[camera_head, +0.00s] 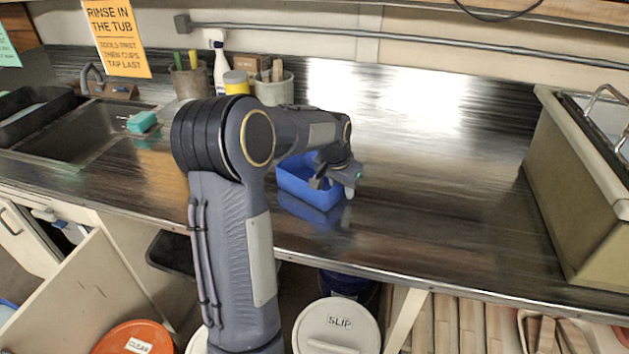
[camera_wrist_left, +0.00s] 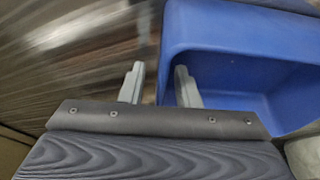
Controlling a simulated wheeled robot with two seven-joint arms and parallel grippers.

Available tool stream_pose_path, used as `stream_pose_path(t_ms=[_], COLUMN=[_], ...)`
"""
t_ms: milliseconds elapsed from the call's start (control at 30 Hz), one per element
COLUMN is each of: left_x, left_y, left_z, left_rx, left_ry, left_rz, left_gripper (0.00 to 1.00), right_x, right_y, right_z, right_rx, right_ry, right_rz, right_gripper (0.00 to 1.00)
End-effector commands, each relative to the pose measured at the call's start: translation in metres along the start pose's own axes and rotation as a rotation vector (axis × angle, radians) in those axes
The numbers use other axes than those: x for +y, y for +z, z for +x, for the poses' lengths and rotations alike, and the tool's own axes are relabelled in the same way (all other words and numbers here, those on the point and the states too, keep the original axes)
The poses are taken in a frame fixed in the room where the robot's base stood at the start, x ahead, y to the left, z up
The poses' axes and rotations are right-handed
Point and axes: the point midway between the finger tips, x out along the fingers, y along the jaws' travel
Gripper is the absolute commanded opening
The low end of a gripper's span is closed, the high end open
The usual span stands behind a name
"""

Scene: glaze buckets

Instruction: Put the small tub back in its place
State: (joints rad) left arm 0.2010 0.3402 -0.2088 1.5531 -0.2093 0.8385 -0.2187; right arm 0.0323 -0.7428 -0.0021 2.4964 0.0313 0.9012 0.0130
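The small blue tub (camera_head: 303,189) stands on the metal counter, near its front edge and right of the sink. My left gripper (camera_head: 334,185) is at the tub's right end, reaching down at the rim. In the left wrist view the tub (camera_wrist_left: 232,62) fills the upper right. My left fingers (camera_wrist_left: 159,84) are apart, one outside the tub's wall and one on its inner side. Gaps show between the fingers and the wall, so the gripper is open around it. My left forearm hides part of the tub's back. My right gripper is not in view.
A sink (camera_head: 75,130) with a teal sponge (camera_head: 142,122) lies at the left. Tool cups (camera_head: 275,90), a spray bottle (camera_head: 220,68) and a yellow jar stand behind my arm. A large beige basin (camera_head: 575,190) stands at the right. The counter between is clear. Lidded buckets (camera_head: 337,328) sit below.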

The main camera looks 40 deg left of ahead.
Motion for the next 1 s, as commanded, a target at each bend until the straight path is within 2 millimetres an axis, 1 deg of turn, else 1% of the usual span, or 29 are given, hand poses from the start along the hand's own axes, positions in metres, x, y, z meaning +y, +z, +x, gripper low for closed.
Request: stream_pose_path(t_ms=[333, 367, 500, 567, 600, 1000], left_x=[0.0, 0.0, 0.0, 0.0, 0.0, -0.0002], left_y=[0.0005, 0.0006, 0.0005, 0.0005, 0.0005, -0.0002], left_z=[0.0016, 0.0016, 0.0015, 0.0015, 0.0015, -0.0001], left_rx=[0.0, 0.0, 0.0, 0.0, 0.0, 0.001], left_ry=[0.0, 0.0, 0.0, 0.0, 0.0, 0.0], left_rz=[0.0, 0.0, 0.0, 0.0, 0.0, 0.0], left_gripper=[0.29, 0.28, 0.09, 0.02, 0.0, 0.0], right_x=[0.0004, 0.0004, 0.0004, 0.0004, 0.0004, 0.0], right_y=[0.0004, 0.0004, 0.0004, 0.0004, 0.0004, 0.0], right_z=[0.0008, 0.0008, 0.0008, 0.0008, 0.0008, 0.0], right_rx=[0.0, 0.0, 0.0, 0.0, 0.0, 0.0], right_ry=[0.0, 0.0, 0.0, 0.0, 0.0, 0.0], right_rz=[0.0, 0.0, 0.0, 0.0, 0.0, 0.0], right_gripper=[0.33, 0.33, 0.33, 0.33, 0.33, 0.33])
